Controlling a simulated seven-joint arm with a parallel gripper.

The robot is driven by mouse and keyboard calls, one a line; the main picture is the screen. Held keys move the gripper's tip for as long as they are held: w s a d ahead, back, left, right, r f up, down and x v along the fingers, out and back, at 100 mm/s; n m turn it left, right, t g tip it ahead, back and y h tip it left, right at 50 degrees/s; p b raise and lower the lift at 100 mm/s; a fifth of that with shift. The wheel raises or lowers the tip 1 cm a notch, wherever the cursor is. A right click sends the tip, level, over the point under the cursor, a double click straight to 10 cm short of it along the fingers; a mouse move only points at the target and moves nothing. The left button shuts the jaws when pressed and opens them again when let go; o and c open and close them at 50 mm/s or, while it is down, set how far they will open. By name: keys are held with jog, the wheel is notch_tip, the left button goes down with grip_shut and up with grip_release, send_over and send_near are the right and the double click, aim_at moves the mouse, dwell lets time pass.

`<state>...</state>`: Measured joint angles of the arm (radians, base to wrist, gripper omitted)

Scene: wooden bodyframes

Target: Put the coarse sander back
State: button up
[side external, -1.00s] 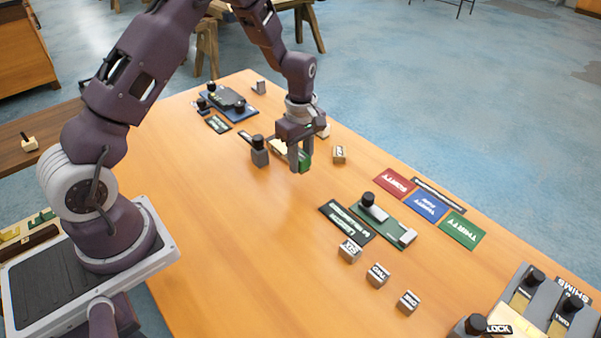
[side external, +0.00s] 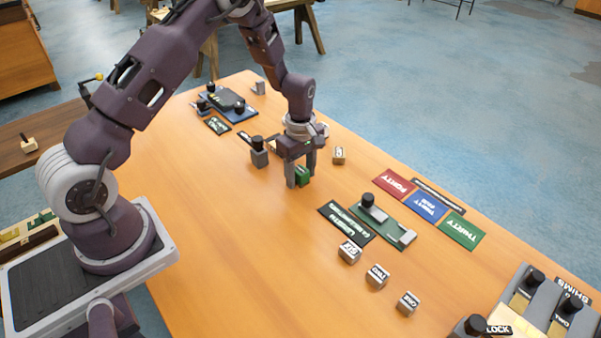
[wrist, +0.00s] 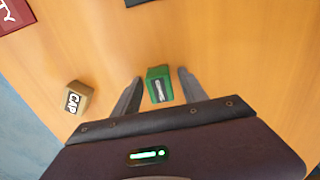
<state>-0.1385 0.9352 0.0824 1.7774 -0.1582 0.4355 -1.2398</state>
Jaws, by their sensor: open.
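A small green block (side external: 303,174), likely the sander though I cannot read whether it is the coarse one, is on or just above the table below my gripper. My gripper (side external: 299,178) points straight down and is open. In the wrist view the green block (wrist: 159,84) with a dark-and-grey label on top lies between the two fingertips (wrist: 160,85), with a gap on each side. Red (side external: 393,183), blue (side external: 426,206) and green (side external: 460,231) labelled mats lie to the right on the table.
A wooden block marked CAP (wrist: 76,98) lies left of the gripper in the wrist view. A grey block with a black knob (side external: 258,152) stands close left of the gripper in the side view. A green fixture (side external: 388,222) lies right. The table's front-left is clear.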

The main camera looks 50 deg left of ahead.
notch_tip(320, 180, up, 12)
jog(key=r, duration=0.1)
notch_tip(320, 180, up, 5)
jog(key=m, duration=0.2)
send_over(300, 169)
jog(key=s+d, duration=0.2)
jog(key=s+d+r+m+t, duration=0.35)
jog(key=s+r+m, duration=0.25)
jog(key=s+r, duration=0.3)
jog(key=s+d+r+m+t, duration=0.1)
jog(key=s+r+m, duration=0.1)
jog(key=s+m, duration=0.3)
jog(key=s+d+r+m+t, duration=0.1)
jog(key=s+m, duration=0.4)
jog(key=s, duration=0.6)
jog(key=shift+s+d+r, duration=0.2)
jog(key=shift+d+r, duration=0.15)
jog(key=shift+d, duration=0.05)
